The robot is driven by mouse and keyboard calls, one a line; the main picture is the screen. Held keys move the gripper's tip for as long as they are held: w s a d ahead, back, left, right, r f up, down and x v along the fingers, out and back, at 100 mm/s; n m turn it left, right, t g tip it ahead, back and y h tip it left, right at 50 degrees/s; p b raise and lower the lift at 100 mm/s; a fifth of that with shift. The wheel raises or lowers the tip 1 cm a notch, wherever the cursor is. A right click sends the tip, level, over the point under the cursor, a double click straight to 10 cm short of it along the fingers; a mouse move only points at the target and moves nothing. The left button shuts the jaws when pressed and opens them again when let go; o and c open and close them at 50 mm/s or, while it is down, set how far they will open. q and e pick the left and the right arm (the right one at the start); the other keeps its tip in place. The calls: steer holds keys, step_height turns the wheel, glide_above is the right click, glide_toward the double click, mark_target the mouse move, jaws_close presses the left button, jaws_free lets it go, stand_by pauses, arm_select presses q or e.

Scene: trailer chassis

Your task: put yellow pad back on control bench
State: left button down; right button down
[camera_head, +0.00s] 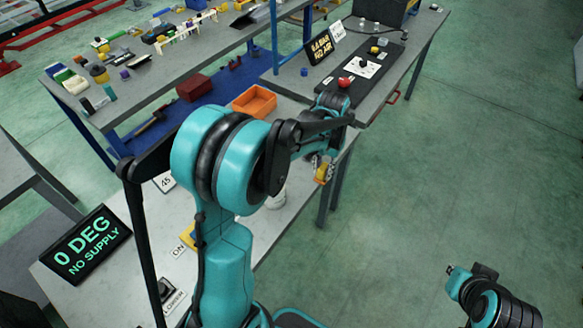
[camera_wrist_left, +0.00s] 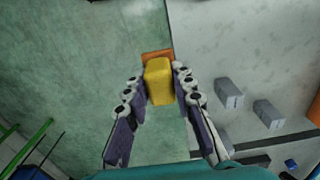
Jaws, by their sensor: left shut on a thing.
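My left gripper (camera_wrist_left: 160,85) is shut on the yellow pad (camera_wrist_left: 158,82), a small block between its two fingertips. In the head view my left gripper (camera_head: 322,165) hangs at the right edge of the near grey bench (camera_head: 275,222), with the yellow pad (camera_head: 321,174) low in its fingers. In the wrist view the pad is beside the edge of a pale grey surface (camera_wrist_left: 220,45), with green floor on the other side. An orange-brown piece (camera_wrist_left: 157,54) shows just beyond the pad. I cannot tell whether they touch. My right gripper cannot be made out.
The near bench carries a "0 DEG NO SUPPLY" display (camera_head: 86,246) and label cards, partly hidden by my left arm. Behind stand an orange bin (camera_head: 254,102), a dark panel with a red button (camera_head: 345,82) and a "6.0 BAR NO AIR" display (camera_head: 320,47).

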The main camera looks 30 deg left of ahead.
arm_select(q)
steer(key=shift+w+a+r, duration=0.15)
steer(key=shift+a+r, duration=0.05)
steer(key=shift+a, duration=0.3)
steer(key=a+f, duration=0.2)
steer(key=a, duration=0.1)
steer(key=w+a+f+b, duration=0.1)
steer(key=a+f, duration=0.1)
steer(key=a, duration=0.2)
steer(key=a+f+b, duration=0.1)
steer(key=a+f, duration=0.1)
steer(key=a, duration=0.1)
steer(key=shift+w+a+f, duration=0.15)
steer(key=shift+w+f, duration=0.1)
steer(key=shift+f, duration=0.05)
steer(key=shift+a+f+b, duration=0.1)
steer(key=shift+f+b, duration=0.65)
steer(key=shift+f, duration=1.3)
steer(key=shift+f, duration=0.2)
steer(key=c, duration=1.3)
jaws_free()
steer(key=shift+r, duration=0.1)
steer(key=shift+r, duration=0.1)
